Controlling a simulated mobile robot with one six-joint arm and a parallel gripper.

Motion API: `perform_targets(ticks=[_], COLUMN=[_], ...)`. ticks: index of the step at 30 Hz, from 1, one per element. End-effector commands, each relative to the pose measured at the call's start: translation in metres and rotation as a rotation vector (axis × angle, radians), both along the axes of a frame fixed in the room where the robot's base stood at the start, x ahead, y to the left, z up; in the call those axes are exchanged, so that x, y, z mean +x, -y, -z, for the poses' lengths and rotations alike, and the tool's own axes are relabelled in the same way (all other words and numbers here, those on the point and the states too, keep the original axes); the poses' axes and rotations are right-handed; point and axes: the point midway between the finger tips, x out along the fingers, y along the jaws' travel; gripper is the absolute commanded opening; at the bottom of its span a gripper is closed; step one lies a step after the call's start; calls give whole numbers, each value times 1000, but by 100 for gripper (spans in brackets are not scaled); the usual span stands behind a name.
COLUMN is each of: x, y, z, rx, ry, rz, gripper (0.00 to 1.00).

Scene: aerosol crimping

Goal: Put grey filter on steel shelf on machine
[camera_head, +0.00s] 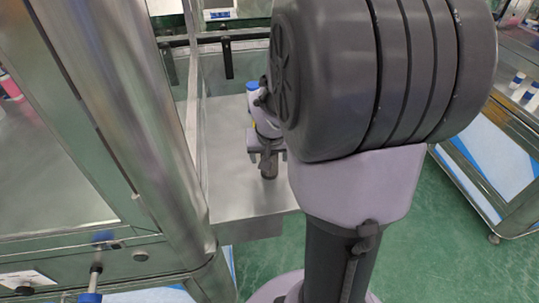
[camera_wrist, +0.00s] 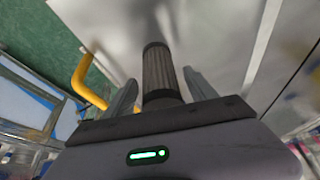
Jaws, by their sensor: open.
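The grey filter (camera_head: 269,168) is a dark grey ribbed cylinder. It appears to stand upright on the steel shelf (camera_head: 232,198), which juts out from the machine (camera_head: 120,110). In the wrist view the filter (camera_wrist: 160,72) lies between the two fingers of my gripper (camera_wrist: 161,84), with a visible gap on each side. My gripper (camera_head: 267,152) is open, just above and around the filter's upper part in the head view. The pale shelf surface (camera_wrist: 215,40) fills the background of the wrist view. Part of the shelf's right side is hidden behind my arm.
A yellow bent bar (camera_wrist: 84,78) is left of the fingers in the wrist view. The machine's thick steel post (camera_head: 125,120) stands left of the shelf. A dark rail with brackets (camera_head: 226,55) runs behind it. Another bench with bottles (camera_head: 522,90) is at the right.

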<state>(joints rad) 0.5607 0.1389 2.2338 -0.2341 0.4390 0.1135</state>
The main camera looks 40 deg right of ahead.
Motion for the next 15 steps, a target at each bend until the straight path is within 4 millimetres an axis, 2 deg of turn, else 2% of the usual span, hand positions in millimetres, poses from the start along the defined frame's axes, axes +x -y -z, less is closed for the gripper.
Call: perform_targets(ticks=[2, 9, 12, 15], x=[-2, -21, -29, -33], y=[-1, -17, -23, -27], z=[-12, -77, -98, -110], rx=[-1, -3, -2, 0], ry=[1, 4, 2, 1], rz=[0, 0, 0, 1], gripper=[65, 65, 65, 65])
